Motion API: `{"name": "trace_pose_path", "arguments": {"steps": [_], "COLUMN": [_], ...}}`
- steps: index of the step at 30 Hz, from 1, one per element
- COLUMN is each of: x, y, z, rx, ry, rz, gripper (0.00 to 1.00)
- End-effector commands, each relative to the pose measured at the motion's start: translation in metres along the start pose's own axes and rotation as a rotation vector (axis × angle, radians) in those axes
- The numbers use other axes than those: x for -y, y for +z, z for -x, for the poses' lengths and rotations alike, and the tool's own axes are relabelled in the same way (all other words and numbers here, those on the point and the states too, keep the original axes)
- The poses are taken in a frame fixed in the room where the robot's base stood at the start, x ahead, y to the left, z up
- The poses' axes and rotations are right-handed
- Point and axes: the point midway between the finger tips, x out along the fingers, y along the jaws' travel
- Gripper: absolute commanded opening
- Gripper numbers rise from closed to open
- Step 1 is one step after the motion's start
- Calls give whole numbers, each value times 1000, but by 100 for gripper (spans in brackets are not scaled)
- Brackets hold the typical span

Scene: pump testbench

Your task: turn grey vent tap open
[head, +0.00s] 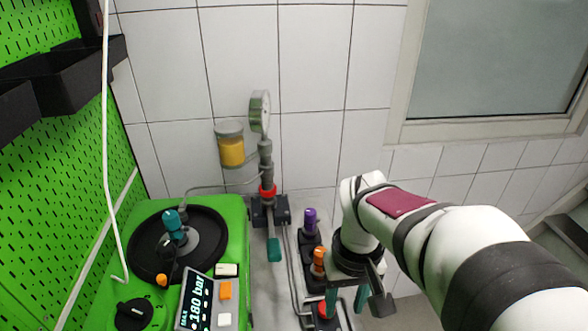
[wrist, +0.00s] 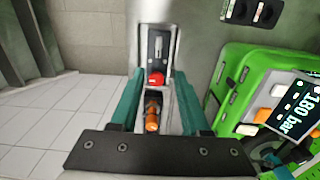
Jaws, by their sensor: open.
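My gripper (head: 346,301) hangs over the right side of the tap row in the head view, with its teal fingers pointing down. In the wrist view my gripper (wrist: 158,80) has its two fingers apart, with nothing held between them. An orange tap (wrist: 152,116) and a red tap (wrist: 157,78) show in the gap between the fingers.
The head view shows a purple tap (head: 310,221), an orange tap (head: 318,262) and a red tap (head: 326,309) in a row. A green pump unit (head: 232,240) with a display (head: 196,300) stands left.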

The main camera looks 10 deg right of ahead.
Motion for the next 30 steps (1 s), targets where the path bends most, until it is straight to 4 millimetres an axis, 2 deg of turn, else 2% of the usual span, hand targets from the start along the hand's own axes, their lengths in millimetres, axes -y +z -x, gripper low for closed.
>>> {"name": "trace_pose_path", "arguments": {"steps": [5, 12, 18, 23, 30], "x": [-2, -2, -3, -3, -3], "y": [-4, -3, -4, -4, -4], "z": [-30, -104, -144, -157, -158], "rx": [6, 8, 3, 0, -1], "ry": [4, 4, 5, 5, 5], "rz": [18, 16, 15, 16, 15], "gripper": [46, 46, 46, 46, 46]}}
